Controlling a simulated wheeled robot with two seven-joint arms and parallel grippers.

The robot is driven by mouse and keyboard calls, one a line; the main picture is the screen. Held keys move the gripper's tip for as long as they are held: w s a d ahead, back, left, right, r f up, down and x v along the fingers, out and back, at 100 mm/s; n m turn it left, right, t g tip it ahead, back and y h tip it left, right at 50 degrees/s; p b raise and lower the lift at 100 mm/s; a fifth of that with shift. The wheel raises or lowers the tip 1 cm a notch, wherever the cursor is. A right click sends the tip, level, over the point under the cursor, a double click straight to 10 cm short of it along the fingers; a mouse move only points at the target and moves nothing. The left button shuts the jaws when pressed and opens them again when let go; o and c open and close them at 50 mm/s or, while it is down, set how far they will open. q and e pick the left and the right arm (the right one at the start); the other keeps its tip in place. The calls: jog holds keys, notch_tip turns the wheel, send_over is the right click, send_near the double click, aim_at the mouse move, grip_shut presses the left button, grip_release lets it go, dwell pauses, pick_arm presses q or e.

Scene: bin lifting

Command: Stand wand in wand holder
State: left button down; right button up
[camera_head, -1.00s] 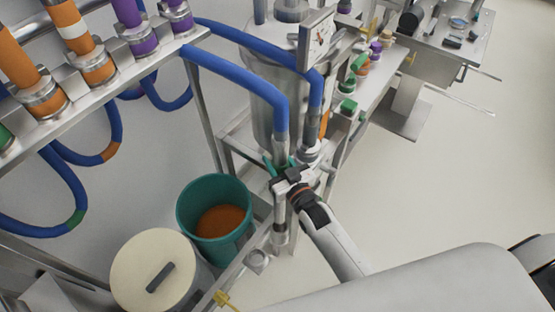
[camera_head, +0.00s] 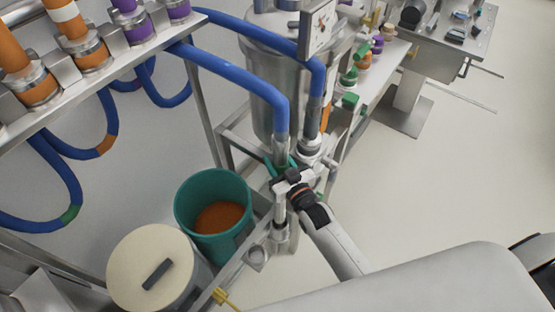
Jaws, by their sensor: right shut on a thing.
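The wand (camera_head: 281,123) is a metal tube on the end of a blue hose, and it stands close to upright. My right gripper (camera_head: 284,172) is shut on the wand, partway along it, with green parts showing at its jaws. The tube continues below the gripper to a metal cup-like fitting (camera_head: 280,240) on the frame rail, which looks like the wand holder. Whether the wand's lower end is seated inside it or just above it, I cannot tell at this size. My left gripper is not in view.
A teal bin (camera_head: 245,228) with orange contents and a cream-lidded drum (camera_head: 150,275) stand left of the rail. A steel vessel (camera_head: 270,80) with a gauge stands behind the wand. A hose rack (camera_head: 100,75) fills the upper left. Clear floor lies to the right.

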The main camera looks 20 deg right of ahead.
jog(key=shift+f+b, duration=2.45)
jog(key=shift+f, duration=0.6)
jog(key=shift+f+b, duration=1.75)
jog(key=shift+f, duration=0.4)
jog(key=shift+f+b, duration=1.75)
jog(key=shift+f, duration=0.55)
jog(key=o, duration=1.3)
jog(key=shift+c, duration=0.2)
jog(key=b+v, duration=0.1)
jog(key=v, duration=1.1)
